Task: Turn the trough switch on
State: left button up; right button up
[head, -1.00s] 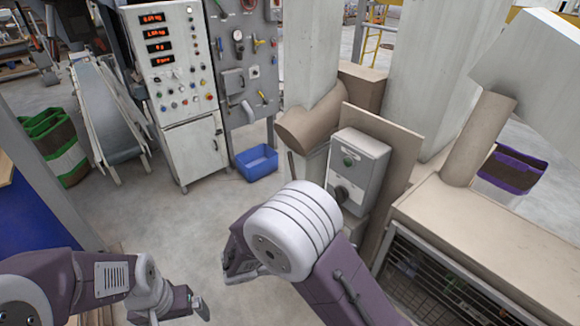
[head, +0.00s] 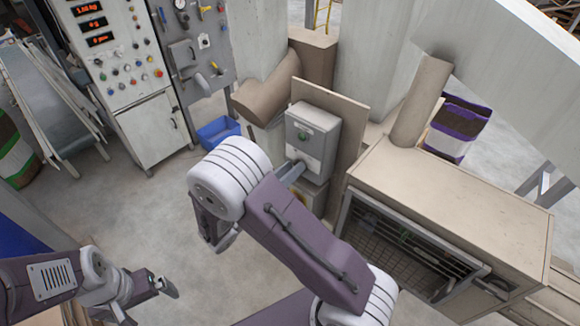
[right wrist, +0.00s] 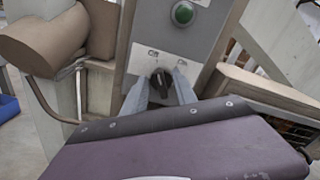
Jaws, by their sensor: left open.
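The trough switch is a black rotary knob (right wrist: 160,80) on a grey switch box (head: 318,128), below a green button (right wrist: 184,13). In the right wrist view its "Off" label is at upper left and its "On" label at upper right. The knob's pale mark points roughly up, nearer "Off". My right gripper (right wrist: 160,90) has its fingers apart, one on each side of the knob; whether they touch it I cannot tell. In the head view the fingers and my arm mostly hide the knob. My left gripper (head: 164,286) is open and empty at lower left, far from the box.
The box is mounted by a beige panel (head: 345,125), with a brown pipe (head: 262,98) at its left. A beige housing with a barred opening (head: 450,195) stands at right. A blue bin (head: 218,132) and a control cabinet (head: 150,130) stand behind, beyond open floor.

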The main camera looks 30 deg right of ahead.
grip_shut()
dwell(0.3)
jog(key=shift+s+d+m+b, duration=0.15)
jog(key=shift+m+b, duration=1.1)
jog(key=shift+m, duration=0.7)
jog(key=shift+s+a+m+b, duration=0.15)
jog(key=shift+m+b, duration=1.05)
jog(key=shift+m, duration=0.8)
jog(key=shift+s+d+m+b, duration=0.15)
jog(key=shift+m+b, duration=1.1)
jog(key=shift+m, duration=0.7)
